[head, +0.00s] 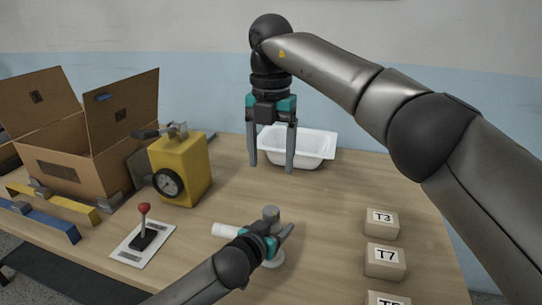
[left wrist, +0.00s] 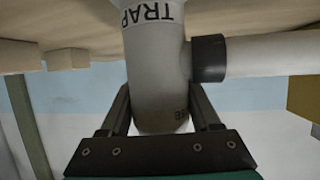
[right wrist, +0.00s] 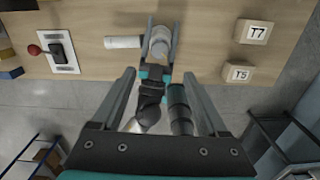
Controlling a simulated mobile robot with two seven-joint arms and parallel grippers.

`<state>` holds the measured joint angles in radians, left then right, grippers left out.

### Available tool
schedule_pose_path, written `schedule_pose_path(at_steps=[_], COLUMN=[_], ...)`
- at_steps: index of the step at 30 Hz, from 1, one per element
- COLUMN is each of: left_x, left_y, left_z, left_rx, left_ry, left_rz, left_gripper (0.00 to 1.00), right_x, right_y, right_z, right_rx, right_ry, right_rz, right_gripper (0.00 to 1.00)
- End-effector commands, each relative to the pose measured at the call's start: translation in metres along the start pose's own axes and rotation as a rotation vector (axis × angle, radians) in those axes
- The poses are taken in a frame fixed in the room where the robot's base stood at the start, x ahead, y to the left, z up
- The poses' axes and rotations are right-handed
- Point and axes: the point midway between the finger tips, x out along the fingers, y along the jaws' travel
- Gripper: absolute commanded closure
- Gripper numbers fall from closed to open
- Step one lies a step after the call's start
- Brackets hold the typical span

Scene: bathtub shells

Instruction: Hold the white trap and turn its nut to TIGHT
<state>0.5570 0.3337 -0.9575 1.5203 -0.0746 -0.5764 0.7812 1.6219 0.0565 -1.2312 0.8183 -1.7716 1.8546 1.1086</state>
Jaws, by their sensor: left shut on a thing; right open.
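The white trap (left wrist: 152,60) is upright, with its "TRAP" lettering upside down in the left wrist view. A dark collar, apparently the nut (left wrist: 209,58), sits where its white side pipe (left wrist: 275,53) joins the body. My left gripper (head: 284,236) is shut on the trap body, one finger on each side. The trap also shows in the right wrist view (right wrist: 159,44). My right gripper (head: 271,167) is open and empty above the table, beyond the trap. No TIGHT mark is readable.
A white tub (head: 313,146) stands behind my right gripper. A red-knobbed lever on a plate (head: 130,250), a yellow box with a dial (head: 188,172) and an open carton (head: 70,168) are left. Blocks T3 (head: 381,229) and T7 (head: 385,266) stand right. Table between is clear.

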Motion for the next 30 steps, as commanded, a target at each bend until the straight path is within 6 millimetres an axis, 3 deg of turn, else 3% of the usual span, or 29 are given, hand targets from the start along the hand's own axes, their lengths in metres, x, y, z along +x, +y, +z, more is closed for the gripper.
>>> schedule_pose_path(at_steps=[10,24,30], left_x=[0.000,0.000,0.000], left_y=[0.000,0.000,0.000], left_z=[0.000,0.000,0.000], left_rx=[-0.001,-0.001,-0.001], left_ry=[-0.001,-0.001,-0.001], left_rz=[0.000,0.000,0.000], left_gripper=[1.00,1.00,1.00], right_x=[0.008,0.095,0.115], right_y=[0.000,-0.001,0.000], right_z=[-0.001,-0.001,-0.001], right_rx=[-0.034,-0.032,-0.032], right_ry=[0.001,0.002,0.000], right_rz=[-0.002,-0.002,-0.001], right_gripper=[0.23,0.23,0.23])
